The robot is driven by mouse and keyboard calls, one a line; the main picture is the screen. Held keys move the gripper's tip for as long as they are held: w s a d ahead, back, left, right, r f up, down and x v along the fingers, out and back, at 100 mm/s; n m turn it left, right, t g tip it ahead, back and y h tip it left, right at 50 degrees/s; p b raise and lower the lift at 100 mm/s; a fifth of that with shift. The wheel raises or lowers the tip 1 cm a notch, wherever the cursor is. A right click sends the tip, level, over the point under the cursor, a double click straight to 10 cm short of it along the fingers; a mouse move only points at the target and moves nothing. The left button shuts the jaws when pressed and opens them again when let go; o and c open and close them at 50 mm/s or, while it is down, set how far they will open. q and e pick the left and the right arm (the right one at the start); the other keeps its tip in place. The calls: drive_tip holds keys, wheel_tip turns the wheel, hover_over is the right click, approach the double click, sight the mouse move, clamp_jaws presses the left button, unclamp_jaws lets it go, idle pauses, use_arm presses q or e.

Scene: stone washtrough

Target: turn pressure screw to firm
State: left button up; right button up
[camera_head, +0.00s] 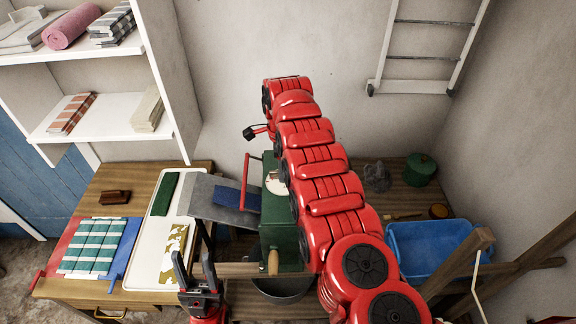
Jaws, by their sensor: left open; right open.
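The green mangle (287,245) stands at the centre, largely covered by my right arm. A pale round plate (275,183) with unreadable marks sits on the mangle's top. My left gripper (197,272) is open and empty, pointing up at the front, below and left of the mangle.
A blue cloth (237,196) lies on the grey feed board (209,205). A white tray (144,268) and folded striped cloth (93,245) are on the wooden table (120,176). A blue tub (420,240) stands right.

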drive_tip(key=shift+a, duration=0.15)
drive_tip(key=shift+s+r, duration=0.1)
drive_tip(key=shift+c, duration=0.9)
clamp_jaws()
